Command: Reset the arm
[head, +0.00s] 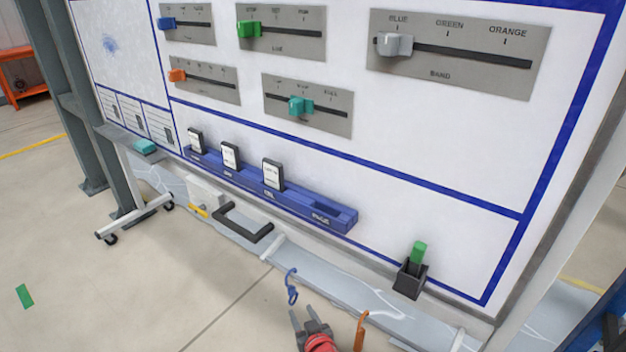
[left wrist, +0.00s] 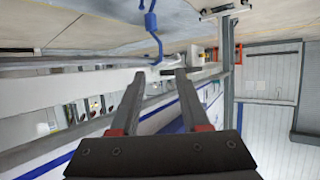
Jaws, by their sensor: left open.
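My left gripper (head: 308,322) is in the lower middle of the head view, in front of the board's lower ledge. Its two fingers are apart with nothing between them. In the left wrist view the open fingers (left wrist: 160,78) point toward a blue hook (left wrist: 151,25), which hangs ahead and apart from them. The blue hook (head: 291,286) shows just above the gripper in the head view. An orange hook (head: 360,332) is to the gripper's right. My right gripper is not in view.
A white board (head: 420,150) carries slider panels, including the band slider (head: 395,44). A blue rack (head: 300,208) holds several cards, with an empty slot at right. A black holder (head: 410,281) has a green piece (head: 418,252). Open floor lies at left.

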